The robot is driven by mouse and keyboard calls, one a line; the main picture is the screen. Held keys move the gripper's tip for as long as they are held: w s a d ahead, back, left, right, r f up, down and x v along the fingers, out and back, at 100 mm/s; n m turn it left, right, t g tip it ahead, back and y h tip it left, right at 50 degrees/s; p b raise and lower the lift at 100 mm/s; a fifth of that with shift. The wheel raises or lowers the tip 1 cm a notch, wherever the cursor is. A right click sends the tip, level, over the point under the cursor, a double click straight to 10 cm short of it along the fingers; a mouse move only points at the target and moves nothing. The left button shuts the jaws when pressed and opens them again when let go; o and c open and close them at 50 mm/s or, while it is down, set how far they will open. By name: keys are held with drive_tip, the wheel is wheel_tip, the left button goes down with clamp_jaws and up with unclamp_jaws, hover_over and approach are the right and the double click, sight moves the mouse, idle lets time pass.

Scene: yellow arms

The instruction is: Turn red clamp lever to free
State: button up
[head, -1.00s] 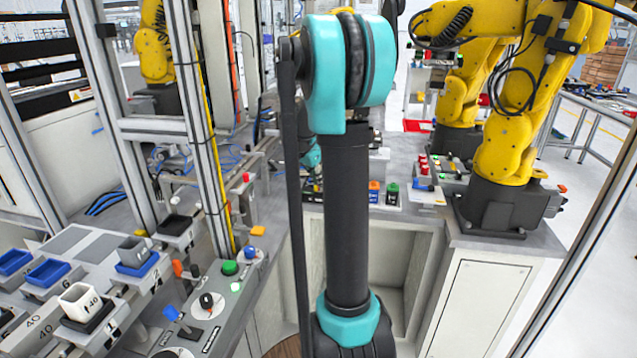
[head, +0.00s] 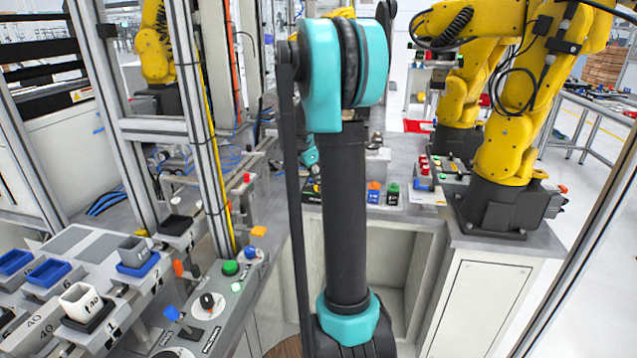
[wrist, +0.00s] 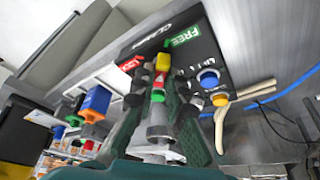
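In the wrist view, a dark panel (wrist: 205,55) carries a green FREE label (wrist: 182,38) and a red LOCK label (wrist: 130,64). The clamp lever, with a yellow block (wrist: 162,62) and a red part (wrist: 160,78), stands up between the labels, closer to the FREE side than to the picture's left edge. My gripper (wrist: 158,98) has its dark fingers on both sides of the lever, with gaps showing; contact cannot be told. In the head view my arm hides the lever and most of the gripper.
A blue button (wrist: 208,78) and a pale forked piece (wrist: 238,98) are right of the lever in the wrist view. A yellow robot arm (head: 505,150) is at right, aluminium posts (head: 200,130) at left.

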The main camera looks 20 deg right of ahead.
drive_tip(key=o, duration=0.4)
drive_tip(key=v, duration=1.2)
drive_tip(key=s+a+f+n+t+y, duration=0.1)
drive_tip(key=s+a+f+n, duration=0.3)
drive_tip(key=s+f, duration=0.3)
drive_tip(key=s+a+f+n+t+y, duration=0.1)
drive_tip(key=s+a+f+n, duration=0.3)
drive_tip(key=s, duration=0.7)
drive_tip(key=s+a+f+n+t+y, duration=0.1)
drive_tip(key=s+a+f+n, duration=0.3)
drive_tip(key=s+f+n, duration=0.4)
drive_tip(key=shift+s+a+f+y, duration=0.2)
drive_tip(key=shift+f+y, duration=0.15)
drive_tip(key=shift+f, duration=0.4)
drive_tip(key=shift+s+a+f+y, duration=0.15)
drive_tip(key=shift+s+f+y, duration=0.15)
drive_tip(key=shift+f, duration=0.5)
